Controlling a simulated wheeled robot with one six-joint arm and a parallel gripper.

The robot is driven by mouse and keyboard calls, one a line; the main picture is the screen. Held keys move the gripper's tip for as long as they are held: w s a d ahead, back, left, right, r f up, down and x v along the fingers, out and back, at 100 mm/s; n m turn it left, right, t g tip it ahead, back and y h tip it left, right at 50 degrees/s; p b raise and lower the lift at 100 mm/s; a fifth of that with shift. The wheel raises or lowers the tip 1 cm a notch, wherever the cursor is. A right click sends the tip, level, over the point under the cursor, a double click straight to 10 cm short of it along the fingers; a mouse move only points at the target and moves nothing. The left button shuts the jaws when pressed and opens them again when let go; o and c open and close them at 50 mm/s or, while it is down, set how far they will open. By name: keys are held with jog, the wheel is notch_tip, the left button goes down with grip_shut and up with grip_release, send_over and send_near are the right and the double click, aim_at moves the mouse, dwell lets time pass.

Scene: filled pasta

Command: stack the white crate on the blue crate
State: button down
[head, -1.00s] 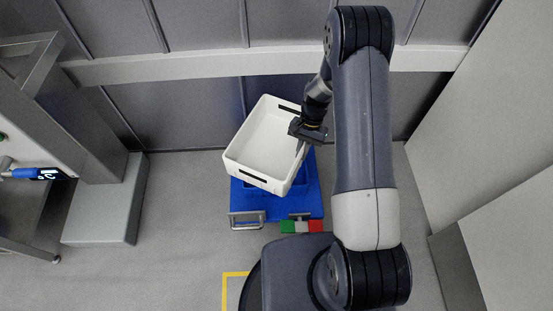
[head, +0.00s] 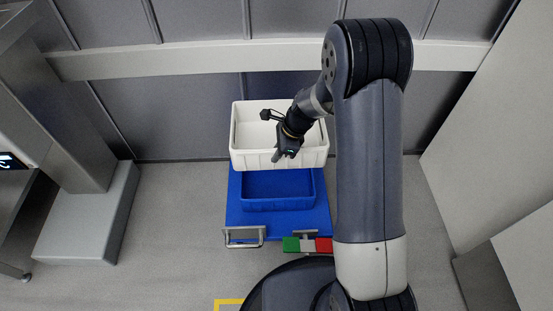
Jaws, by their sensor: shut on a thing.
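The white crate (head: 250,160) is empty where I can see inside, and it hangs behind and above the blue crate in the head view. My gripper (head: 277,156) is shut on its near wall, just right of the middle of that wall. The fingertips are partly hidden by the wrist. The blue crate (head: 280,204) sits open and empty on a blue cart (head: 235,215). The white crate looks about square with the blue one, shifted toward the back wall.
The cart has a metal handle (head: 244,237) and a green, white and red block (head: 306,245) at its front edge. A grey rail (head: 180,66) runs along the back wall. A steel stand on a grey plinth (head: 90,215) is at the left. Pale panels close the right side.

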aim_at(275, 167)
jog(key=shift+f+b, duration=2.85)
jog(key=shift+f, duration=0.3)
jog(key=shift+f+b, duration=3.7)
jog(key=shift+f, duration=2.55)
jog(key=shift+f+b, duration=0.35)
jog(key=shift+f, duration=0.2)
jog(key=c, duration=1.5)
grip_release()
jog(key=shift+o, duration=0.2)
notch_tip(275, 167, up, 16)
jog(key=p, duration=1.4)
jog(key=shift+r, duration=0.1)
notch_tip(275, 167, down, 12)
jog(key=b, duration=1)
jog(key=shift+r, duration=0.15)
